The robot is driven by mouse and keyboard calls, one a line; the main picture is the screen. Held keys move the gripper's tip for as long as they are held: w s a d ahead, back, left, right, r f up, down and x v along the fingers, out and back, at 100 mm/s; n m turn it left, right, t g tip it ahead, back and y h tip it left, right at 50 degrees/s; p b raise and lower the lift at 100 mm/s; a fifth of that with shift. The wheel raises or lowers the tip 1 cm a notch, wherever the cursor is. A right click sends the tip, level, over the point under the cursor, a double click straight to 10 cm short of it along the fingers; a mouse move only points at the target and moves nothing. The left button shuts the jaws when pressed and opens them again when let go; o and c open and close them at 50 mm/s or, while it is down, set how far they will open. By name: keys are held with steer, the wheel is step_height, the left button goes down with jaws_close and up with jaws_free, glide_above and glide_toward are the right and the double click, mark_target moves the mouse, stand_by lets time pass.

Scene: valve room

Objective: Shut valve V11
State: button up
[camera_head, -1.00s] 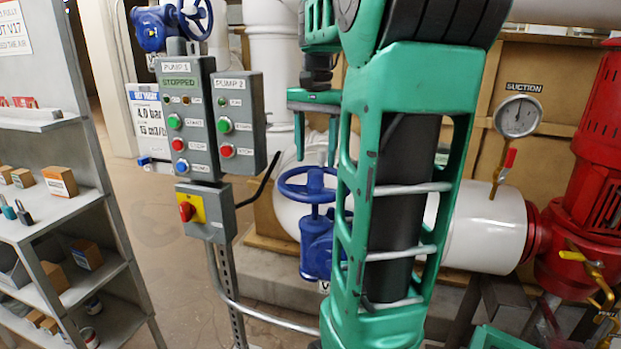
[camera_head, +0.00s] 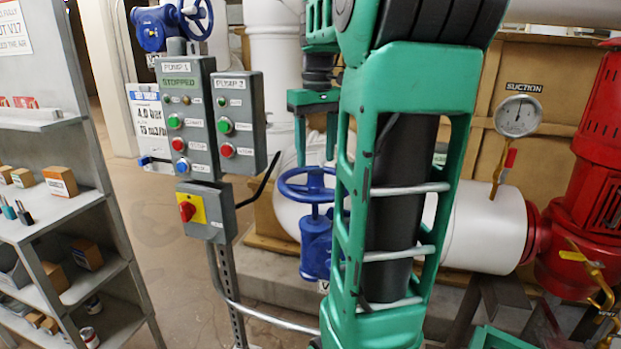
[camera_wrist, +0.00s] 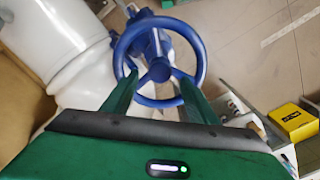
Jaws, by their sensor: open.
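A blue valve with a round handwheel (camera_head: 306,184) stands in the middle of the head view, partly hidden by my arm. Its label below shows only a "V", so I cannot read its number. My gripper (camera_head: 316,160) is open, pointing down, with its fingertips just above the wheel. In the wrist view the spoked handwheel (camera_wrist: 158,96) lies ahead of the open fingers, which overlap its lower part. Nothing is held. I cannot tell whether the fingertips touch the rim.
A pump control box (camera_head: 190,118) reading STOPPED and a yellow-red switch (camera_head: 192,209) stand left of the valve. A second blue valve (camera_head: 155,28) is behind. A shelf (camera_head: 60,215) is at left. White pipe (camera_head: 480,228) and a red pump (camera_head: 590,190) are at right.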

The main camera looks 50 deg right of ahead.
steer(key=n, duration=1.2)
steer(key=shift+n, duration=0.3)
steer(key=shift+f, duration=0.1)
